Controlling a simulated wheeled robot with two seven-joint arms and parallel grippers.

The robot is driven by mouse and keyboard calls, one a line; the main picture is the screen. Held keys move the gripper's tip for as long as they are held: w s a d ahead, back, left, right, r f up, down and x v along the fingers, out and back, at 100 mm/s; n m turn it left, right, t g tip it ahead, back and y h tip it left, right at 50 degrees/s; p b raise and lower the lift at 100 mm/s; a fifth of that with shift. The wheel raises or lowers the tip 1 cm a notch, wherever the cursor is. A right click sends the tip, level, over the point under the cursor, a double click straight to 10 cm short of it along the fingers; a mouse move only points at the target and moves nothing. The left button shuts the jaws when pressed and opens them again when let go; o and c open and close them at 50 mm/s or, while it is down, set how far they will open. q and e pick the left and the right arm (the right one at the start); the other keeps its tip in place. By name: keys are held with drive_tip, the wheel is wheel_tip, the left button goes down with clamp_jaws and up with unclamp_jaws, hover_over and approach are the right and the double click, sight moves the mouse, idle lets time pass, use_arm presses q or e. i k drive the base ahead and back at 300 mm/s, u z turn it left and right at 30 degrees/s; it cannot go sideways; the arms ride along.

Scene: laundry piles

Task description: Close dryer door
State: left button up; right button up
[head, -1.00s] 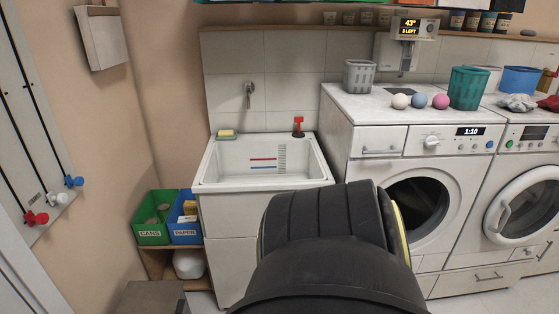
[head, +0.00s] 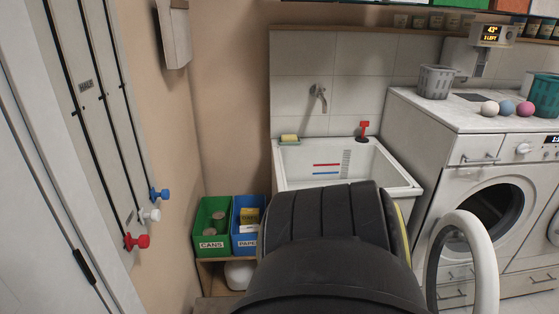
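The front-loading machine (head: 452,200) at the right has a dark, round, uncovered drum opening (head: 488,212). Its round door (head: 486,262), a thick white ring, stands swung open in front of the machine, seen at a steep angle. The left side of the door lies close to the black part of my own body that fills the bottom middle. I cannot tell whether they touch. Neither gripper is in view.
A white utility sink (head: 395,178) stands left of the machine. A green cans bin (head: 211,228) and a blue paper bin (head: 245,240) sit on a low shelf. A wall with red, white and blue valves (head: 150,214) borders the left. Balls (head: 507,108) and a grey basket (head: 436,82) rest on the machine.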

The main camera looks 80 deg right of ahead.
sight(487, 300)
drive_tip(key=z, duration=4)
drive_tip(key=i, duration=1)
